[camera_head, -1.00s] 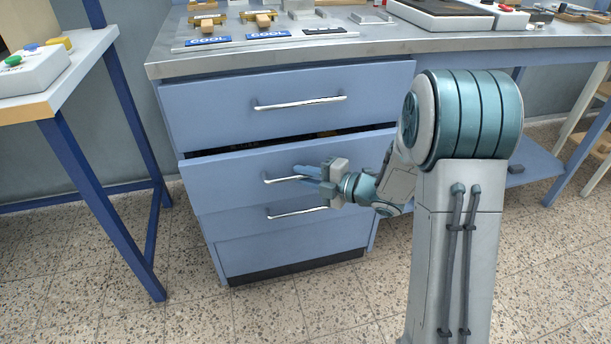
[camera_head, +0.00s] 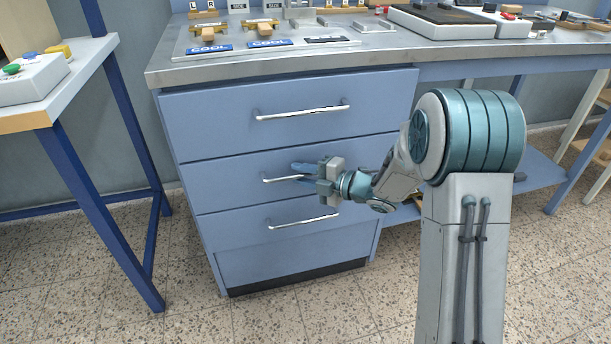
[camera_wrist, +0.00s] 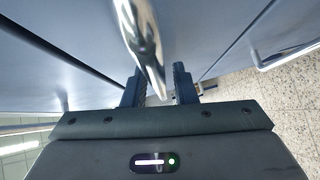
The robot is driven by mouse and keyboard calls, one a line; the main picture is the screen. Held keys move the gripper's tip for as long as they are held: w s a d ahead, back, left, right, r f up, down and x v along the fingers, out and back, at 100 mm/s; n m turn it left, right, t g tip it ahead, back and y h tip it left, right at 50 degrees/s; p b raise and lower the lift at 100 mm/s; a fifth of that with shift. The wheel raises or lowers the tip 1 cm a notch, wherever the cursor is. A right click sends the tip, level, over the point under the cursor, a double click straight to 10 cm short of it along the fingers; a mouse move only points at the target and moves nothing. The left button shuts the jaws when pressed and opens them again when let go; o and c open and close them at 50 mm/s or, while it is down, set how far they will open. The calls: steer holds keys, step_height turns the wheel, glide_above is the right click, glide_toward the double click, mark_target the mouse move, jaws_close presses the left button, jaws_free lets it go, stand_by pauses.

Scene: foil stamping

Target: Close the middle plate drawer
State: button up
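The middle plate drawer (camera_head: 225,180) is a blue front in the cabinet, and it sits flush with the fronts around it in the head view. Its metal bar handle (camera_head: 268,180) is partly hidden by my gripper (camera_head: 294,179). My gripper is open, with one finger above the handle and one below. In the wrist view the shiny handle (camera_wrist: 142,40) runs in front of the gap of my gripper (camera_wrist: 158,88), whose fingers stand apart. I cannot tell whether a finger touches the handle or the drawer front.
The top drawer (camera_head: 215,125) and bottom drawer (camera_head: 225,230) are shut, each with a bar handle. The metal worktop (camera_head: 165,72) above carries plates and tools. A blue-legged table (camera_head: 85,80) stands at left. The speckled floor (camera_head: 260,320) in front is clear.

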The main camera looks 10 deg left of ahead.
steer(key=shift+r, duration=0.2)
steer(key=shift+d, duration=0.15)
steer(key=p+v, duration=0.3)
steer(key=v, duration=1)
steer(key=shift+s+d, duration=0.2)
steer(key=shift+f, duration=0.1)
